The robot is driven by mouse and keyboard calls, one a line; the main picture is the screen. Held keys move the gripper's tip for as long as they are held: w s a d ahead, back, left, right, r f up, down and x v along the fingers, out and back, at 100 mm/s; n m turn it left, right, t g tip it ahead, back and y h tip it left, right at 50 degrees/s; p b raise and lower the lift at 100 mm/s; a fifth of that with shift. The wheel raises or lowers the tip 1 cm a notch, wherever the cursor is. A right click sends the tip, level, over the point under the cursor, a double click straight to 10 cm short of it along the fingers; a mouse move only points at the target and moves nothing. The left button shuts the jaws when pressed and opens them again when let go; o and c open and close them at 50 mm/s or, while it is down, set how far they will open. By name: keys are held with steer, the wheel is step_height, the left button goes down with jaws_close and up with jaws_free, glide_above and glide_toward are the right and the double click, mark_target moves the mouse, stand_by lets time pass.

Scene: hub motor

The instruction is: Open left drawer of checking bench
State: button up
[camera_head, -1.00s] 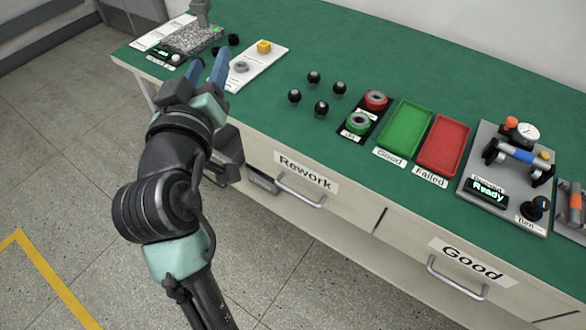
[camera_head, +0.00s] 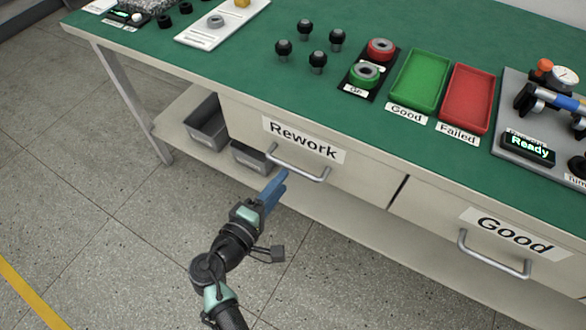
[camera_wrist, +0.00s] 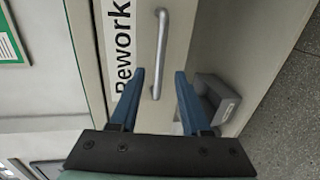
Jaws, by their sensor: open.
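The left drawer, labelled "Rework" (camera_head: 345,178), is shut in the front of the green-topped bench (camera_head: 255,80). Its silver bar handle (camera_head: 298,172) sits below the label. My gripper (camera_head: 272,187) is in front of the drawer, just below and left of the handle in the head view. In the wrist view my gripper (camera_wrist: 158,78) is open, its two blue fingers on either side of the lower end of the handle (camera_wrist: 160,50). The fingers hold nothing; I cannot tell whether they touch the handle.
The right drawer, labelled "Good" (camera_head: 455,215), is shut. Grey bins (camera_head: 207,130) stand on the lower shelf left of the drawer. A green tray (camera_head: 418,80) and a red tray (camera_head: 466,98) lie on the bench top. The floor in front is clear.

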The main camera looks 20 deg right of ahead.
mark_target(293, 167)
steer(key=b+x, duration=0.1)
steer(key=x, duration=0.5)
steer(key=shift+w+d, duration=0.25)
jaws_close()
stand_by(1.2)
